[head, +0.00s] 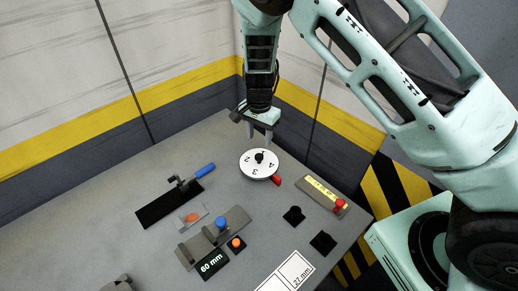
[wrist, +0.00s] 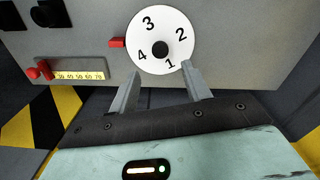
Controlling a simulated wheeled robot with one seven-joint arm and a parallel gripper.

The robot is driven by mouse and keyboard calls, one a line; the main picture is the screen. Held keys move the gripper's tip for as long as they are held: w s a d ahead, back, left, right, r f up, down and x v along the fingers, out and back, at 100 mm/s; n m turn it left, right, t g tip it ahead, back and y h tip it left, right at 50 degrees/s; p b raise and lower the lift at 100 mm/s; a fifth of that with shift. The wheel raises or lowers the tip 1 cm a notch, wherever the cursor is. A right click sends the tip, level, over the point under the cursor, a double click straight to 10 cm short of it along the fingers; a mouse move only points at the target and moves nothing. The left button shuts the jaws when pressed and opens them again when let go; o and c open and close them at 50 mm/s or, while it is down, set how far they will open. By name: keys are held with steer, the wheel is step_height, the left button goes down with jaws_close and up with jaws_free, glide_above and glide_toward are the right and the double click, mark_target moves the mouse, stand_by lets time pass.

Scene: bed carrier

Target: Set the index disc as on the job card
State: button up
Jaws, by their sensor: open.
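The index disc (head: 252,165) is a white round plate with numbers 1 to 4 and a black centre knob (head: 259,156). It lies flat on the grey bench and also shows in the wrist view (wrist: 172,23). A red pointer block (head: 276,180) sits beside its rim, nearest the 4, a little toward the 3; it shows in the wrist view (wrist: 117,42). My gripper (head: 260,136) is open and empty at the disc's far side, its fingers (wrist: 160,85) near the rim by the 1; contact is unclear. A white card (head: 287,275) reads "22 mm" and is cut off below.
A yellow scale with a red knob (head: 340,204) and two black pieces (head: 294,215) stand right of the disc. A blue-handled clamp (head: 204,171), a slide with a blue knob (head: 221,224), an orange button (head: 236,243) and a "60 mm" display (head: 212,264) are left and in front.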

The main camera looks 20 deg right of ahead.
mark_target(259, 156)
step_height(259, 156, down, 8)
steer(key=shift+r+p, duration=0.1)
steer(key=shift+p, duration=0.8)
steer(key=c, duration=1)
